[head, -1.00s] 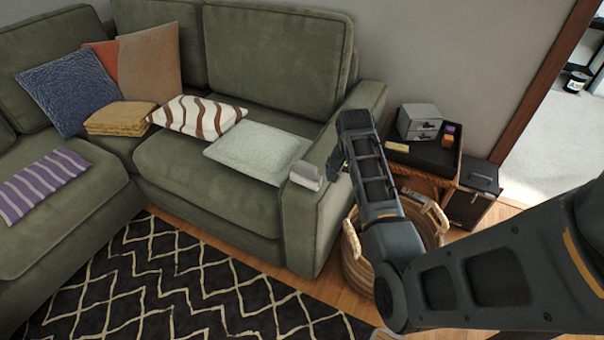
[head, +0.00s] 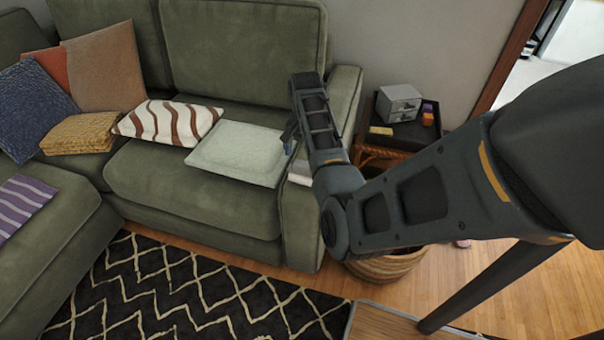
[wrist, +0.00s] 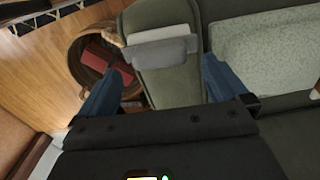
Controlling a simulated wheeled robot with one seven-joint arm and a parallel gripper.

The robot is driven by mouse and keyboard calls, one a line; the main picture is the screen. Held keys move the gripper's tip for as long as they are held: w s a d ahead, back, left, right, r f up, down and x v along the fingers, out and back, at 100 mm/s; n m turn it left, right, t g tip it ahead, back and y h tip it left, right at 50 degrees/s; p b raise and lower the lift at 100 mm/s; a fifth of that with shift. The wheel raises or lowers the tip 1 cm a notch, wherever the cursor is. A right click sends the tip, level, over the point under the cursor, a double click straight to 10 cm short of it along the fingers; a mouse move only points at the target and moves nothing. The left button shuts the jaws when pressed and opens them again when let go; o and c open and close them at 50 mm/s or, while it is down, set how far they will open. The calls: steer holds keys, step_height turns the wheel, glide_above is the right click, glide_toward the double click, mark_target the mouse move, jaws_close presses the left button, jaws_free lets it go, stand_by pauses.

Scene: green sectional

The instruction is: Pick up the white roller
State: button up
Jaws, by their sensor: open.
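The white roller (head: 299,179) lies on the right armrest of the green sofa, mostly hidden behind my arm in the head view. In the wrist view the white roller (wrist: 162,49) shows a pale top and a grey side, lying across the armrest. My gripper (head: 291,136) is over the armrest, beside the pale green cushion. In the wrist view my gripper (wrist: 165,78) is open and empty, its two blue-grey fingers apart. The roller lies beyond and between the fingertips, apart from them.
A pale green cushion (head: 238,153) lies on the seat next to the armrest (head: 298,228). A wicker basket (head: 388,266) stands on the floor right of the armrest. A side table (head: 405,136) holds a small grey drawer box (head: 398,103). A patterned rug (head: 180,295) lies in front.

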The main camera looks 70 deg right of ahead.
mark_target(305, 163)
steer(key=shift+f, duration=2.7)
steer(key=c, duration=0.9)
steer(key=shift+r, duration=0.1)
steer(key=shift+c, duration=0.2)
steer(key=shift+r, duration=0.55)
step_height(305, 163, up, 3)
steer(key=shift+f, duration=0.1)
steer(key=s+d+r, duration=0.5)
steer(key=s+r, duration=0.2)
steer(key=s, duration=0.3)
steer(key=shift+s, duration=0.3)
